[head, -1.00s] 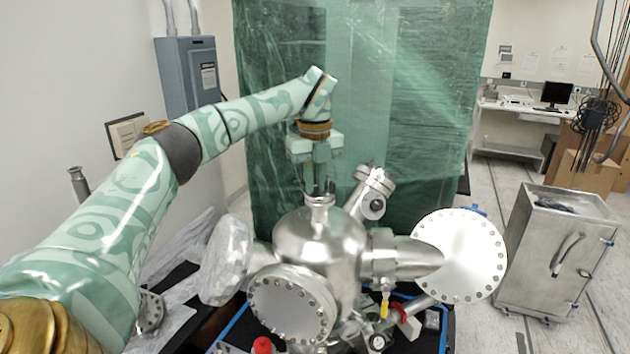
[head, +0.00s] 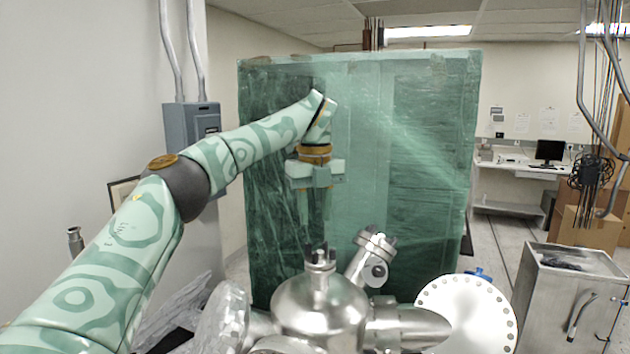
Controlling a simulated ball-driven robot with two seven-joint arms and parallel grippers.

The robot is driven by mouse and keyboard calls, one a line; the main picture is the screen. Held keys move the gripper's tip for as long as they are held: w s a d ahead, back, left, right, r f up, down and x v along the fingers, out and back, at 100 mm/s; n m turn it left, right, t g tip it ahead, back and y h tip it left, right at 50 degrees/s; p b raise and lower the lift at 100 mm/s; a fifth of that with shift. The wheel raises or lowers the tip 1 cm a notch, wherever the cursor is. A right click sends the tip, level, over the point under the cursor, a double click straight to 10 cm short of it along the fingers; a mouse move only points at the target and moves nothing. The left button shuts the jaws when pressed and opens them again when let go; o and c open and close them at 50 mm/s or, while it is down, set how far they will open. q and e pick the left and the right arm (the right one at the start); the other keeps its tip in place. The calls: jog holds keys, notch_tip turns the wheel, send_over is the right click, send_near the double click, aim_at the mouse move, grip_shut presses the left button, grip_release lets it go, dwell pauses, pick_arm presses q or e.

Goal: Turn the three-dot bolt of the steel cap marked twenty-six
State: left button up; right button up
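The steel vacuum chamber (head: 318,306) fills the lower middle of the head view, its lower part cut off. A small top port (head: 320,262) with dark bolts standing up sits on its dome. An angled port with a bolted steel cap (head: 374,243) is to its right. I cannot read any number or dot marks on the caps. My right gripper is not in view.
A large round bolted flange (head: 466,314) is at the lower right of the chamber. A steel cabinet (head: 570,300) stands at the right, and a desk with a monitor (head: 549,150) is farther back.

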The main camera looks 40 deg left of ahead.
pick_arm(q)
notch_tip(320, 180, up, 8)
